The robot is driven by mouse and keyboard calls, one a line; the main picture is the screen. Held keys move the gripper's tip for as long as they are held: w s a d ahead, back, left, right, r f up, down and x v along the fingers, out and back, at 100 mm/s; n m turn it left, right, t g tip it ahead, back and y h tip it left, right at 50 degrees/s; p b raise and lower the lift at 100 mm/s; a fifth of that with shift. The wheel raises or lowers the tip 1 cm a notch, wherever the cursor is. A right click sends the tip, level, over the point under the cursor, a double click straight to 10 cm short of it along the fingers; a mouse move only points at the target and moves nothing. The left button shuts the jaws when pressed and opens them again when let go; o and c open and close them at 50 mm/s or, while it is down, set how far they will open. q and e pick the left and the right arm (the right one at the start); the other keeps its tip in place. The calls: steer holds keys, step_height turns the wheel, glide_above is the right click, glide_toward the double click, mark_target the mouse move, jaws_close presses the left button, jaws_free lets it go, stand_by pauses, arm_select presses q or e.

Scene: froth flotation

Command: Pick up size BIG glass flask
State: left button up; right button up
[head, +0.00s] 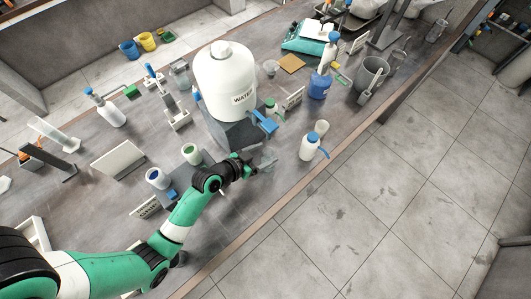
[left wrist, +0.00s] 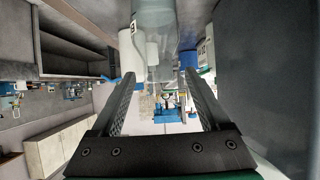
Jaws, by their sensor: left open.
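A clear glass flask (head: 268,161) stands on the dark workbench, just right of my left gripper (head: 250,170) in the head view. In the left wrist view, a transparent glass vessel (left wrist: 155,35), seemingly this flask, shows at the top centre, beyond and between the fingers of my left gripper (left wrist: 160,88). The jaws are open and nothing is clearly held. Whether a finger touches the glass is hard to tell. My right gripper is not in view.
A large white water tank (head: 225,85) with a blue tap (head: 263,122) stands behind the gripper. Two lidded jars (head: 191,153) are to the left. The bench's front edge (head: 262,213) is close.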

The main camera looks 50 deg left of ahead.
mark_target(271, 150)
arm_select(q)
steer(key=b+x, duration=0.1)
steer(key=x, duration=0.4)
steer(key=shift+w+d, duration=0.1)
steer(key=shift+w, duration=0.05)
jaws_close()
steer(key=shift+r, duration=0.1)
stand_by(1.2)
